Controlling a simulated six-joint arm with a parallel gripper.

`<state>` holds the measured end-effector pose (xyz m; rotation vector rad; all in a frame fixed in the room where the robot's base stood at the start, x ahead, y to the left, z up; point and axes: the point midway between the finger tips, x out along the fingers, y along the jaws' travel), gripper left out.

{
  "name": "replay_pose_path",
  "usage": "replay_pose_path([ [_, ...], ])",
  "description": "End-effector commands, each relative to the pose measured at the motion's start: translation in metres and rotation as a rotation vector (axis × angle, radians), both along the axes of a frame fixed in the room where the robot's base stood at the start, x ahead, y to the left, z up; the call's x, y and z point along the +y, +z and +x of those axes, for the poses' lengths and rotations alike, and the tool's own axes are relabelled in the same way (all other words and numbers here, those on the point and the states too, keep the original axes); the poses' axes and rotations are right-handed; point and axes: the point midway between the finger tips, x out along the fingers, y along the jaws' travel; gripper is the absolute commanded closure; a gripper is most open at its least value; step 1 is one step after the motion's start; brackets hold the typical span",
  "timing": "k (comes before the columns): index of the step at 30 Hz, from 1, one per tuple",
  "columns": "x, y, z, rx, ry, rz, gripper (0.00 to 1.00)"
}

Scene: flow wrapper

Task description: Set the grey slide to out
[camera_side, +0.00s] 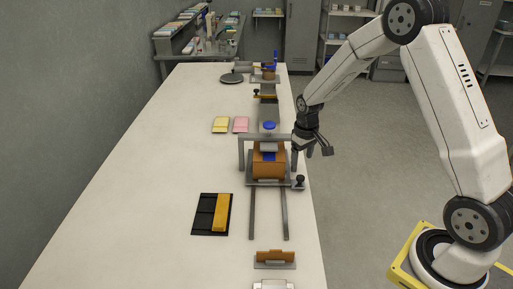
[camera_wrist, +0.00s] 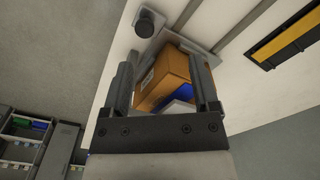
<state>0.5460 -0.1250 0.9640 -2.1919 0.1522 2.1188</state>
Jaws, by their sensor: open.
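The grey slide (camera_side: 257,184) appears to be the flat grey plate beneath the brown block (camera_side: 269,163), at the far end of two grey rails (camera_side: 252,215). A black knob (camera_side: 299,181) stands at its right side. A grey frame bridges the block, with a blue round cap (camera_side: 269,125) on top. My gripper (camera_side: 320,149) hangs just beyond the table's right edge, right of the frame and apart from it. In the wrist view my gripper (camera_wrist: 165,62) is open, with the brown block showing between its fingers and the knob (camera_wrist: 147,22) beyond them.
A black tray (camera_side: 203,215) holding a yellow bar lies left of the rails. A brown piece on a grey base (camera_side: 275,260) sits at the near end. The table's left part is clear.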

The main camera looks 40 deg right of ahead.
Motion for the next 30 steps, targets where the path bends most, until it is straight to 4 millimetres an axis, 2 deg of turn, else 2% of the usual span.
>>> replay_pose_path([
  [3,-0.016,-0.013,0.009,0.019,-0.015,0.005,0.23],
  [9,-0.028,-0.023,0.014,0.034,-0.023,0.01,0.23],
  [20,-0.029,-0.028,0.015,0.034,-0.023,0.01,0.23],
  [30,-0.028,-0.06,0.014,0.036,-0.023,0.011,0.23],
])
